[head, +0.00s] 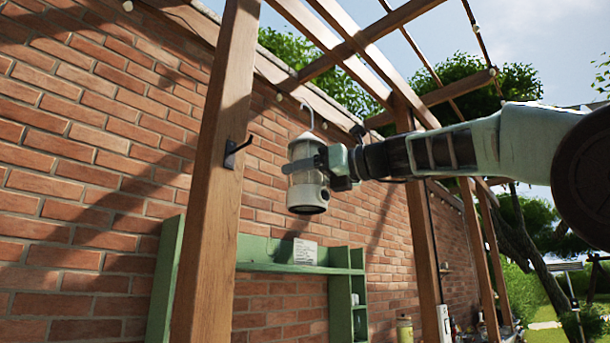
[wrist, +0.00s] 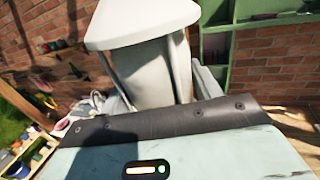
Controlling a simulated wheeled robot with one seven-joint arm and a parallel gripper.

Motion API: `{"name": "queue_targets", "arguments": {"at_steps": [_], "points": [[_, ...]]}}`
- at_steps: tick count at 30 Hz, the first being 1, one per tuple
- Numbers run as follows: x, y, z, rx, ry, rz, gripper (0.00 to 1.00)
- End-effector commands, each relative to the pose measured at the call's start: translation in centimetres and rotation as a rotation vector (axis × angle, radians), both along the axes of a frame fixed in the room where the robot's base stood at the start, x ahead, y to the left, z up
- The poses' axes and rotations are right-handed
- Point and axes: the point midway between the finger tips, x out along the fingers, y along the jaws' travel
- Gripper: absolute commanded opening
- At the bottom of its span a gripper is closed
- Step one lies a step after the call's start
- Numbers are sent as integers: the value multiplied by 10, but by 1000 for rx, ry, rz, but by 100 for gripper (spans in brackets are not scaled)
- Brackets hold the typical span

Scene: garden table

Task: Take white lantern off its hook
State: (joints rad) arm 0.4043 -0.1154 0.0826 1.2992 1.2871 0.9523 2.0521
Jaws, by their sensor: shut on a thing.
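The white lantern (head: 305,183) hangs upright in my gripper (head: 324,160), in the middle of the head view. Its thin wire handle (head: 308,112) curves up above the cap. My gripper comes from the right and is shut on the lantern's upper body. A dark hook (head: 237,150) on the wooden post (head: 214,190) is bare, and the lantern shows apart from it, to its right. In the wrist view the lantern (wrist: 145,65) fills the upper middle, with its pale cap on top. The fingertips are hidden there.
A brick wall (head: 75,150) stands behind the post. A green shelf (head: 258,252) with a small white card (head: 305,251) is below the lantern. Pergola beams (head: 345,50) run overhead. Jars and bottles stand low at the right.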

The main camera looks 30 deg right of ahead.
Motion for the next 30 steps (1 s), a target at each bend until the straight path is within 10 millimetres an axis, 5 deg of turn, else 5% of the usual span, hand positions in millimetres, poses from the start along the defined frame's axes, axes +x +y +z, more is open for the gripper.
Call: {"name": "queue_targets", "arguments": {"at_steps": [7, 30], "points": [[0, 0, 13, 0, -2, 0, 26], [9, -29, 13, 0, -2, -2, 26]]}}
